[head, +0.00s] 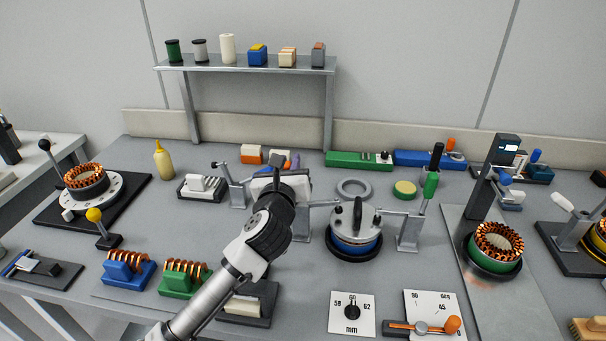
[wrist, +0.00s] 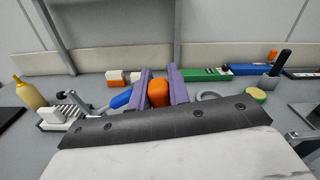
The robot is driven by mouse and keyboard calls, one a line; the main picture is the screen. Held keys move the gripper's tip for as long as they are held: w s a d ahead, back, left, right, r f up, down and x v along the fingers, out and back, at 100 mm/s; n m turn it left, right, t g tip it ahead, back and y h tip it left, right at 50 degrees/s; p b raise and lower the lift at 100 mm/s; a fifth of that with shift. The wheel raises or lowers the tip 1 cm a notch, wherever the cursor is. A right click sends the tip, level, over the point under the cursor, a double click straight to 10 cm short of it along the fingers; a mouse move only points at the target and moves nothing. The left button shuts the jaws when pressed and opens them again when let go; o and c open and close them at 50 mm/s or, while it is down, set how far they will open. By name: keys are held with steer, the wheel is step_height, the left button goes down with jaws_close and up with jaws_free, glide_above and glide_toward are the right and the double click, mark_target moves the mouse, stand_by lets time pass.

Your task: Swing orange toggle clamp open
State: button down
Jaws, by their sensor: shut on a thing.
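My gripper (wrist: 160,88) shows in the wrist view as two purple fingers, one on each side of an orange handle (wrist: 158,93), shut on it. In the head view my wrist hides most of the gripper and the handle. A grey clamp post (head: 302,233) stands just right of my wrist, with a bar (head: 324,203) reaching right toward the round stator housing (head: 354,229). The housing has a grey lid and a blue band. On its right, a clamp with a green handle (head: 430,187) points its bar toward the lid. The orange clamp's pivot is hidden.
A blue handle (wrist: 122,99) lies close left of my fingers. Behind are an orange-and-white block (head: 251,154) and a green box (head: 357,160). A metal shelf (head: 245,66) spans the back. A grey ring (head: 353,188) lies behind the housing.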

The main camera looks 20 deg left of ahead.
steer(key=shift+s+a+f+n+b, duration=0.15)
steer(key=shift+a+f+n+b, duration=0.15)
steer(key=shift+a+n+b, duration=0.5)
steer(key=shift+s+a+f+n+b, duration=0.25)
steer(key=shift+a+n+b, duration=0.15)
steer(key=shift+n+b, duration=0.7)
steer(key=shift+s+a+f+n+b, duration=0.1)
steer(key=shift+a+f+n+b, duration=0.2)
steer(key=shift+a+n+b, duration=0.65)
steer(key=shift+d+b, duration=0.3)
steer(key=c, duration=1.3)
jaws_free()
step_height(320, 180, up, 20)
steer(key=shift+f+b, duration=0.1)
steer(key=shift+b, duration=0.35)
